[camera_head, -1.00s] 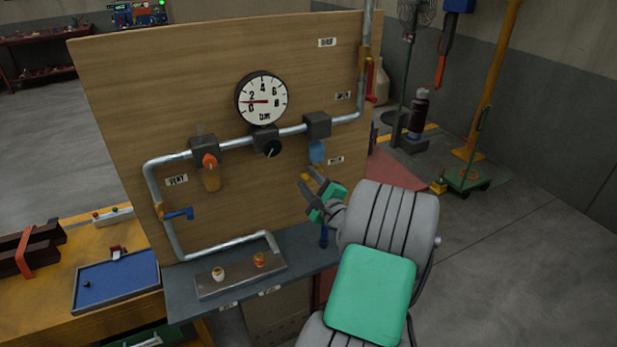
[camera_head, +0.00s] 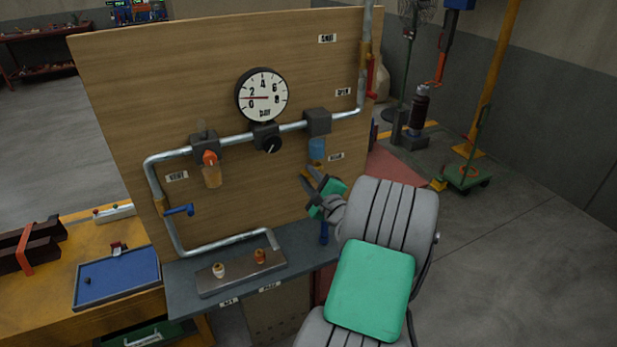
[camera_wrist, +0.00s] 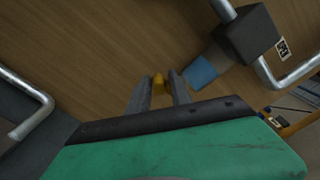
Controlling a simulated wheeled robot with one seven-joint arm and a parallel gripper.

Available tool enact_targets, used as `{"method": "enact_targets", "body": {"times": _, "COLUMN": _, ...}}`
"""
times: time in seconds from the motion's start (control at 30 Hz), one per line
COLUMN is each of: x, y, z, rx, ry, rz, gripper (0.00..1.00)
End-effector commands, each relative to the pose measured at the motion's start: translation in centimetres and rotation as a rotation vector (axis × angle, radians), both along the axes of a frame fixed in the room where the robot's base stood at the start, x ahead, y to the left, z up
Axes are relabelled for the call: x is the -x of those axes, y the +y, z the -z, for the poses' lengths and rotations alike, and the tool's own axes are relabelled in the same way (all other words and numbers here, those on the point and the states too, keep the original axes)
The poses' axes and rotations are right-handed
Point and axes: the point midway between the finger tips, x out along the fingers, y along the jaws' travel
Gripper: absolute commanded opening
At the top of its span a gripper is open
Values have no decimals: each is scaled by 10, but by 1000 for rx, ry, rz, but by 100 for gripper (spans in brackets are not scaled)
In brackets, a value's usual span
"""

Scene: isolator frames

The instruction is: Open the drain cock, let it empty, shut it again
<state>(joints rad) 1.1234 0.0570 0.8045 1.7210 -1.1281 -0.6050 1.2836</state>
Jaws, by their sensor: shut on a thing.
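The drain cock is a small yellow piece (camera_wrist: 158,84) below the blue filter bowl (camera_head: 317,149). In the wrist view it sits between the two grey fingers of my gripper (camera_wrist: 157,90), which is shut on it. The blue bowl also shows in the wrist view (camera_wrist: 201,72), just right of the fingers. In the head view my gripper (camera_head: 310,176) is right under the bowl, close to the board. The fingers hide part of the cock, so its open or shut position cannot be told. No liquid can be made out in the bowl.
The wooden board (camera_head: 130,95) carries a pressure gauge (camera_head: 262,95) with its needle low, a black knob (camera_head: 270,145), an amber bowl (camera_head: 212,175), a blue lever (camera_head: 180,210) and a red-handled valve (camera_head: 371,75). A grey shelf (camera_head: 185,277) runs below.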

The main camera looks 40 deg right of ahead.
Motion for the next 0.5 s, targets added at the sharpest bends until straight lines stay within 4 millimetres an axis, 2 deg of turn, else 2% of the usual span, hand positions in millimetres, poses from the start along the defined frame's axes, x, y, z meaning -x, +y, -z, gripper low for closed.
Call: {"method": "enact_targets", "body": {"times": 0.5, "x": 1, "y": 0, "z": 17, "rx": 115, "ry": 44, "rz": 1, "gripper": 0}}
